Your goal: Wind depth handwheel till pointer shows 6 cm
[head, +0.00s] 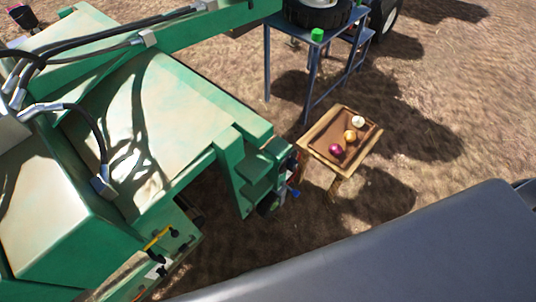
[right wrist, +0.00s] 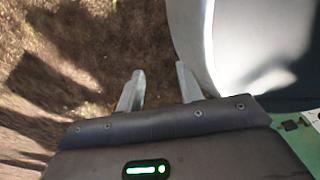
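The green machine (head: 130,140) fills the left of the head view; its top is pale and worn. A yellow lever (head: 157,238) and small dark knobs (head: 175,232) sit on its lower panel. I cannot make out a depth handwheel, pointer or scale in either view. My right gripper (right wrist: 160,86) is open and empty in the right wrist view, with its two fingers apart above bare soil. A green surface with a small dark fitting (right wrist: 292,125) shows at that view's lower right. My left gripper is not in view.
A wooden tray (head: 310,143) holding several onions stands right of the machine. Behind it is a blue metal stand (head: 268,62) with a green block (head: 317,35) and a tyre (head: 300,12). Black hoses (head: 100,38) cross the machine's top. Open soil (head: 460,120) lies at right.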

